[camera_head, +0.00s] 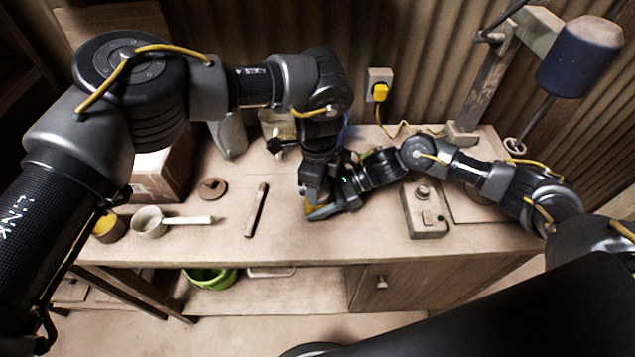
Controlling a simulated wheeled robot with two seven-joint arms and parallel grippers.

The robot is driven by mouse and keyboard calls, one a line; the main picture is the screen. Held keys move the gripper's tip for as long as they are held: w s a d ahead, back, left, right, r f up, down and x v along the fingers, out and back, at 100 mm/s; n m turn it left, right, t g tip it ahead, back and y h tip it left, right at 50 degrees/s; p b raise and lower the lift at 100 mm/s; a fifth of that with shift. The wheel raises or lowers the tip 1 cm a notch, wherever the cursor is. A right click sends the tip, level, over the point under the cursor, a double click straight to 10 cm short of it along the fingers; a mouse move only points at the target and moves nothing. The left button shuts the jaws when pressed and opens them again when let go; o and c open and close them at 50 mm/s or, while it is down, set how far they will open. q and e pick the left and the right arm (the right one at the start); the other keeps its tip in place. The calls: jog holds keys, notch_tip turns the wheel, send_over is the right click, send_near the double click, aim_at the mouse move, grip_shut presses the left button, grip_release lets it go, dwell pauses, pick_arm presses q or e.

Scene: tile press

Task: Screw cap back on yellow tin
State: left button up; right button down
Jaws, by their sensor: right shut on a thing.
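A yellow thing (311,208), most likely the yellow tin, stands low on the workbench and is mostly hidden by my grippers. My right gripper (331,209) reaches in from the right and is shut on it at bench height. My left gripper (312,194) points down from above, right over the same spot and close against the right gripper. Its fingers are dark and overlapped, so I cannot see whether they are open or hold a cap. No cap shows clearly.
The workbench (280,243) holds a flat round brown piece (213,188), a wooden stick (256,210), a handled pot (149,221), a yellow-topped container (109,226) and a cardboard box (155,175) on the left. A small block device (425,212) and a lamp (580,55) stand right.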

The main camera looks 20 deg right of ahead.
pick_arm(q)
jog(key=o, duration=1.1)
